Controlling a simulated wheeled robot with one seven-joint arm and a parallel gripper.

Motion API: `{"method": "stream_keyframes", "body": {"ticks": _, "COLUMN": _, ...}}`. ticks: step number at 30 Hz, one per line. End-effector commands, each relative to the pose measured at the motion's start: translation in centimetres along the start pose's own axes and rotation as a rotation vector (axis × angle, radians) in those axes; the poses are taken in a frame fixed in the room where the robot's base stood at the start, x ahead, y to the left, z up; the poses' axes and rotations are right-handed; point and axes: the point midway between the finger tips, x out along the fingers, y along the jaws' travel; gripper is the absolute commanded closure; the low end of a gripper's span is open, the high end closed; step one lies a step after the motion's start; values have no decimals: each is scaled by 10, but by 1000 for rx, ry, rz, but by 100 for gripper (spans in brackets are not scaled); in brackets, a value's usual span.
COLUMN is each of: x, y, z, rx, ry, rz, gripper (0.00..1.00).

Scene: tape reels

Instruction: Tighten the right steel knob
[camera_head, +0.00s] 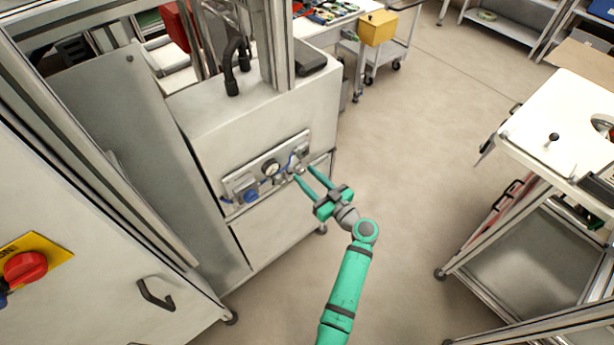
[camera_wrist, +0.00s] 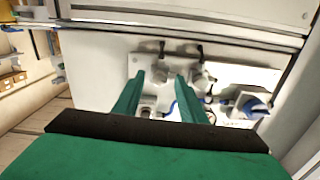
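A small panel (camera_head: 262,170) with fittings is on the front of a pale machine cabinet. It carries a blue knob (camera_head: 250,195) at left, a round gauge (camera_head: 271,168) in the middle and a steel knob (camera_head: 295,162) at its right end. My green gripper (camera_head: 304,174) points at this right end with its two fingers spread apart. In the wrist view my gripper (camera_wrist: 161,77) is also open, its fingertips over the panel. Small metal parts (camera_wrist: 160,78) show between the fingers, blurred. I cannot tell whether the fingers touch the knob.
The cabinet (camera_head: 290,115) stands against a metal frame at left. A red switch on a yellow plate (camera_head: 25,268) and a black handle (camera_head: 155,293) are on the near cabinet. A white-topped table (camera_head: 560,120) stands at right. The floor (camera_head: 420,140) between is clear.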

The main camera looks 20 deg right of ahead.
Motion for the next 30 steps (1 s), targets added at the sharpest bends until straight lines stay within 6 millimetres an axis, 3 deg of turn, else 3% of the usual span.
{"method": "stream_keyframes", "body": {"ticks": 11, "x": 6, "y": 0, "z": 0, "rx": -1, "ry": 0, "rz": 1, "gripper": 62}}
{"method": "stream_keyframes", "body": {"ticks": 16, "x": 6, "y": 0, "z": 0, "rx": -1, "ry": 0, "rz": 1, "gripper": 98}}
{"method": "stream_keyframes", "body": {"ticks": 17, "x": 6, "y": 0, "z": 0, "rx": -1, "ry": 0, "rz": 1, "gripper": 100}}
{"method": "stream_keyframes", "body": {"ticks": 30, "x": 6, "y": 1, "z": 0, "rx": 77, "ry": 0, "rz": 3, "gripper": 100}}
